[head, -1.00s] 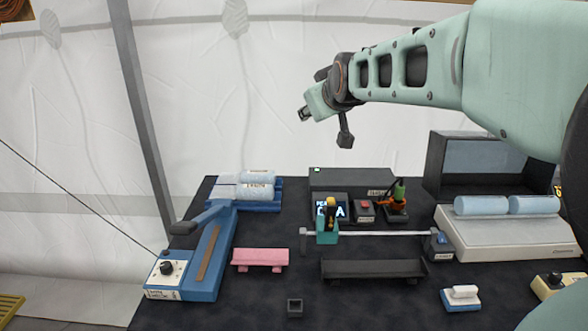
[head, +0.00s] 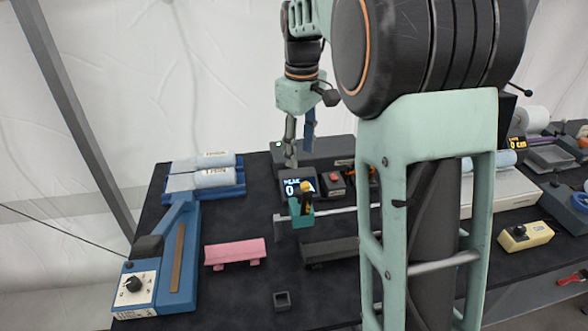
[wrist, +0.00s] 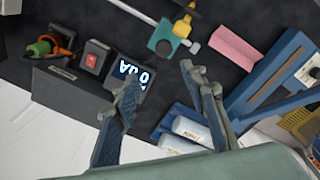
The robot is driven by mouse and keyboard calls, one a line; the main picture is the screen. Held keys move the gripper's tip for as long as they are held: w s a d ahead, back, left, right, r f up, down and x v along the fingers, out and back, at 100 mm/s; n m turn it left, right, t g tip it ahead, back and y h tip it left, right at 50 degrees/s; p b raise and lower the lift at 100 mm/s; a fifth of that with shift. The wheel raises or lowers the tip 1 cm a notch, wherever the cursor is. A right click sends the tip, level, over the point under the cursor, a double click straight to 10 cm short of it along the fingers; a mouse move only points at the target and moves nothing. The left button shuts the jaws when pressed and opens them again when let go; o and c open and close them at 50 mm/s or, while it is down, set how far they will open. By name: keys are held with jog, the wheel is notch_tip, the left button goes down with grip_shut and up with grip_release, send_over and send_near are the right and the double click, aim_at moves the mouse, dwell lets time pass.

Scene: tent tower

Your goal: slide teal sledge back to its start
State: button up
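The teal sledge (head: 300,219) sits near the left end of a silver rail (head: 345,211), close to its left end post. A black and yellow upright piece (head: 306,194) stands on it. The sledge also shows at the top of the wrist view (wrist: 163,38). My gripper (head: 299,153) points down, behind and above the sledge, near the display box. In the wrist view my gripper (wrist: 160,76) has its two fingers well apart with nothing between them. It does not touch the sledge. My arm hides the right end of the rail.
A display box (head: 298,184) and a red button box (head: 333,182) stand behind the rail. A pink block (head: 235,252) and a blue ramp device (head: 178,255) are to the left. A black trough (head: 330,251) and small square cup (head: 282,300) lie in front.

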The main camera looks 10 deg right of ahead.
aim_at(300, 190)
jog(key=shift+g, duration=0.3)
jog(key=f, duration=1.1)
jog(key=shift+s, duration=0.35)
grip_shut()
